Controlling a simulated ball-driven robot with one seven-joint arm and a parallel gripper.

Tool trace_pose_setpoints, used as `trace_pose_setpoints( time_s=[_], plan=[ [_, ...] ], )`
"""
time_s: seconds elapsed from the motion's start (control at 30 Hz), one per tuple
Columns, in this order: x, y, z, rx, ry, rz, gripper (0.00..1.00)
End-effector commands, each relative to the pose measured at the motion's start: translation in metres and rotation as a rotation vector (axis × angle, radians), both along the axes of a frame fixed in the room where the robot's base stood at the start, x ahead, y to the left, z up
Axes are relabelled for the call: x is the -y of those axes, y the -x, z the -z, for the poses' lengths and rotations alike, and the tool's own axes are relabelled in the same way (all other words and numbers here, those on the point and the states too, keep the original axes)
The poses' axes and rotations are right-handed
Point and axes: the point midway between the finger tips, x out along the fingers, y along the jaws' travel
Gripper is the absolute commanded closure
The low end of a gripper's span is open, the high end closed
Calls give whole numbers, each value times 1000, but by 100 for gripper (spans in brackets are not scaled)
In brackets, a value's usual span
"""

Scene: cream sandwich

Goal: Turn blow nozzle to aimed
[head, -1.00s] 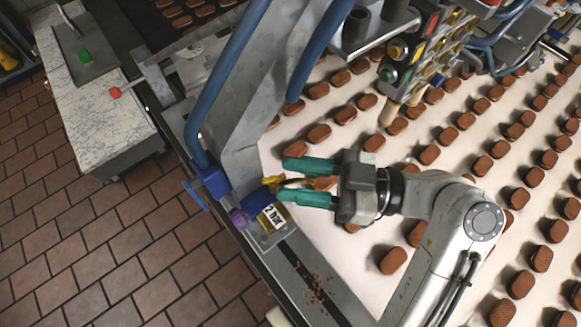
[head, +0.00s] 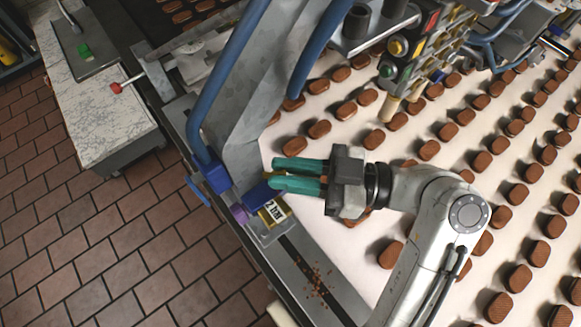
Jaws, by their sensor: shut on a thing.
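My gripper (head: 276,174) has two teal fingers, close together, at the blue valve block (head: 262,194) on the belt's left edge. It is shut on the blow nozzle, which the fingers almost wholly hide, so I cannot tell which way the nozzle points. Just below the fingertips is a yellow fitting with a white "2 bar" label (head: 273,212). A purple knob (head: 239,213) sits to the left of it.
The pale conveyor belt (head: 330,240) carries rows of brown biscuits under my arm. A grey post (head: 245,110) with blue hoses stands just behind the gripper. A control panel with buttons (head: 398,60) hangs above the belt. Dark crumbs (head: 318,281) lie on the edge rail.

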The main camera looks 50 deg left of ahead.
Motion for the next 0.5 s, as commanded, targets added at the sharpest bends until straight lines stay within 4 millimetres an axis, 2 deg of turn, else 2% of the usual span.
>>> trace_pose_setpoints(
  time_s=[0.27,0.5],
  plan=[
    [1,0,1,-1,1,25,100],
    [3,3,2,1,-1,143,100]
  ],
)
